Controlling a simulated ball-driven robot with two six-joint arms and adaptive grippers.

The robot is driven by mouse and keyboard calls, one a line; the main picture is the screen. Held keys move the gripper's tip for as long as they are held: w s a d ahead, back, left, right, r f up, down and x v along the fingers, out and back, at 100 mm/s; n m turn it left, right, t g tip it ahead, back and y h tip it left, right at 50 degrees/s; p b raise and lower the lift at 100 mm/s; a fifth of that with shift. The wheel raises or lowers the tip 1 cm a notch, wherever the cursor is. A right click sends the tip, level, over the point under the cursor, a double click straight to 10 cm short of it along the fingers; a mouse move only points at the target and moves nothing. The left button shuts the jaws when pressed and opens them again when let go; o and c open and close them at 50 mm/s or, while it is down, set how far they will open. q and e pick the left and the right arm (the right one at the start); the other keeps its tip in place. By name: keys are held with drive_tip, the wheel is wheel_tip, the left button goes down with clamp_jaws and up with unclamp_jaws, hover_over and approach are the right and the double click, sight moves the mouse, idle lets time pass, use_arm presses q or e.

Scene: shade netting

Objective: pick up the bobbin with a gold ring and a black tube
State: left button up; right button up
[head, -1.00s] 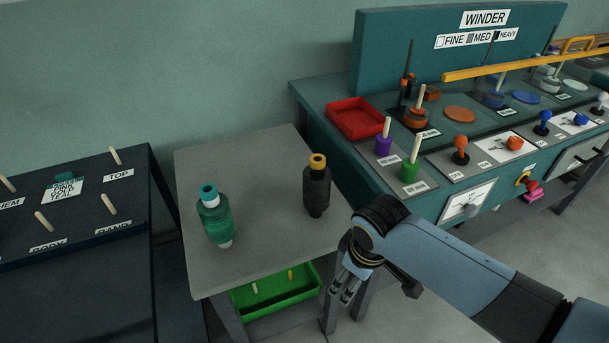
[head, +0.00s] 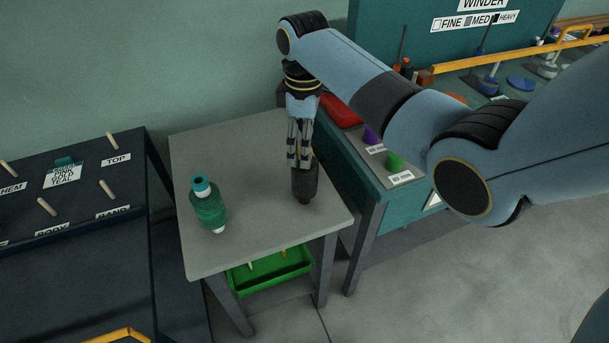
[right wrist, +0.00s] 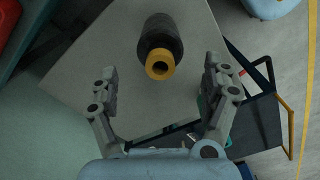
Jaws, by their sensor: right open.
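The black bobbin (head: 304,186) stands upright on the grey table (head: 255,222), near its right side. In the right wrist view the bobbin (right wrist: 162,36) shows its black body and a gold ring (right wrist: 160,64) around a dark hole at its top. My right gripper (head: 299,164) is above the bobbin and hides its top in the head view. In the right wrist view my right gripper (right wrist: 162,80) is open, with its fingers apart and the bobbin beyond the gap between them. I cannot tell whether the fingers touch it. My left gripper is not in view.
A teal and green bobbin (head: 208,206) stands on the same table to the left. A green tray (head: 270,270) is below the tabletop. The winder bench (head: 372,172) with a red tray (head: 341,110) adjoins on the right. A dark peg bench (head: 75,195) stands left.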

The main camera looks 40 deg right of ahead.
sight(303, 170)
drive_tip(key=f, duration=0.8)
drive_tip(key=shift+a+f+b, duration=0.2)
drive_tip(key=shift+f+b, duration=0.05)
drive_tip(key=shift+b, duration=0.1)
drive_tip(key=shift+c, duration=0.4)
drive_tip(key=c, duration=1.3)
